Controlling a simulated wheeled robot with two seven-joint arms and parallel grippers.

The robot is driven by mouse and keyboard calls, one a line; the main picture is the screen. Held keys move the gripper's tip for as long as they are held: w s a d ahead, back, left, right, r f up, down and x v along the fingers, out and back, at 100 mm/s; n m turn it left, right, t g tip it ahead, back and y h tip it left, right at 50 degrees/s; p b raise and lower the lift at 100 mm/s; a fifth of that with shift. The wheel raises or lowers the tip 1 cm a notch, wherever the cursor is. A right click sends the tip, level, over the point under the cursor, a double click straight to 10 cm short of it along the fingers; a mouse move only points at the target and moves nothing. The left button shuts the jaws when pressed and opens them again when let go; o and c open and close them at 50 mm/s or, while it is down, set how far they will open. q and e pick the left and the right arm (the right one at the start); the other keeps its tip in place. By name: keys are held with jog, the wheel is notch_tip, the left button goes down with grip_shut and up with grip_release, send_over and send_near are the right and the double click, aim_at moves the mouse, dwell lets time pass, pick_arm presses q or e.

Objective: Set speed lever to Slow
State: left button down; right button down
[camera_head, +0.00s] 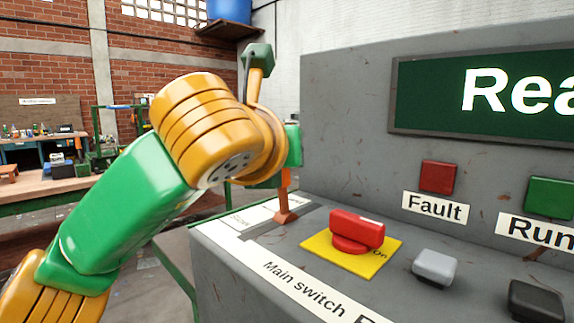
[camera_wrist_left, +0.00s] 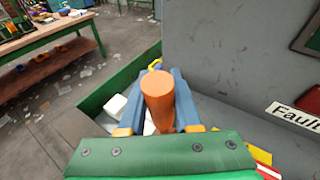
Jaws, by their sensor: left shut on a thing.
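The speed lever (camera_head: 285,205) is an orange rod rising from a slot in the grey console, left of the red main switch. Its upper part is hidden behind my left arm in the head view. In the left wrist view the orange lever knob (camera_wrist_left: 158,95) stands between the blue-grey fingers of my left gripper (camera_wrist_left: 158,108), which is shut on it. White labels (camera_head: 240,218) lie beside the slot; their words are too small or covered to read. My right gripper is in neither view.
The red main switch (camera_head: 357,230) sits on a yellow plate close to the right of the lever. Grey (camera_head: 435,268) and black (camera_head: 535,300) buttons are further right. The upright panel carries a red Fault lamp (camera_head: 438,177) and a green Run lamp (camera_head: 550,197).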

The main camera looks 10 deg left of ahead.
pick_arm(q)
jog(key=shift+r, duration=0.15)
jog(key=c, duration=0.6)
grip_release()
jog(key=b+v, duration=0.1)
jog(key=v, duration=0.6)
jog(key=shift+b, duration=0.35)
